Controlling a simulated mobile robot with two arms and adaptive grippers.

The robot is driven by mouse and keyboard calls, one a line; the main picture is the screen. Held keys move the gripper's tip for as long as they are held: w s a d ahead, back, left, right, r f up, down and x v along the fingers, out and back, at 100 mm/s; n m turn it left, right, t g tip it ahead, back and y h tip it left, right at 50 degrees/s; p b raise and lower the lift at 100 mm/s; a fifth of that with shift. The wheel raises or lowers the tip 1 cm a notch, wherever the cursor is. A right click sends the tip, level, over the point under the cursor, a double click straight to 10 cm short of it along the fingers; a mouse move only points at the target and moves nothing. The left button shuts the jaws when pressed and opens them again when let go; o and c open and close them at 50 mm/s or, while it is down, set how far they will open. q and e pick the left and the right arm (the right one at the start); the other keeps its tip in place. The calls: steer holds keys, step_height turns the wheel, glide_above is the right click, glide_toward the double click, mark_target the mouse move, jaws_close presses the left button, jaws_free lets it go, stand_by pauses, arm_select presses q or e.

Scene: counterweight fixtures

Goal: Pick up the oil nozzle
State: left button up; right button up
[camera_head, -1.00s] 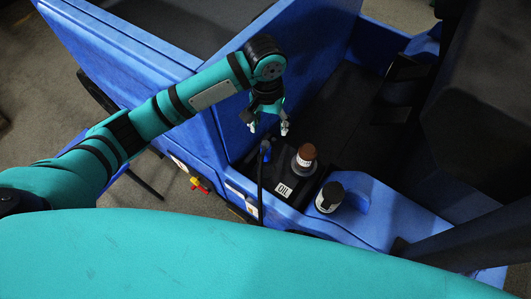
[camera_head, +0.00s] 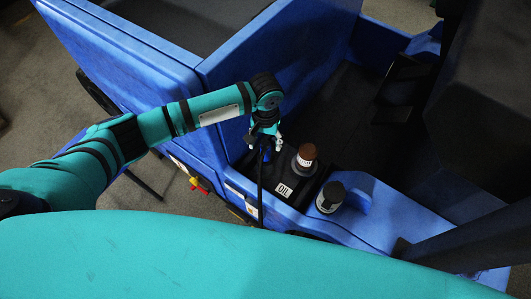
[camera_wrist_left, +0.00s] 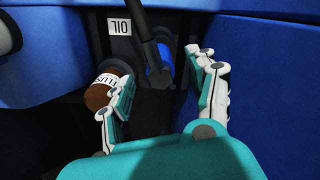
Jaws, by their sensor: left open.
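The oil nozzle (camera_head: 265,155) is a small blue piece on a black hose, standing beside the white "OIL" label (camera_head: 284,190). In the left wrist view the blue nozzle (camera_wrist_left: 158,62) and its black hose show between and just beyond the fingers. My left gripper (camera_head: 264,142) is open directly over the nozzle in the head view, partly covering it. In the left wrist view the left gripper (camera_wrist_left: 167,78) has its fingers apart on either side, with no clear contact. The right gripper does not show.
A black-capped container (camera_head: 331,196) stands nearer the front. A tall blue wall (camera_head: 300,60) rises behind and left. The dark floor at right is open.

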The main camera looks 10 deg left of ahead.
mark_target(265, 157)
arm_select(q)
step_height(265, 157, down, 5)
steer(key=shift+r, duration=0.1)
jaws_close()
stand_by(0.4)
steer(key=shift+r, duration=0.1)
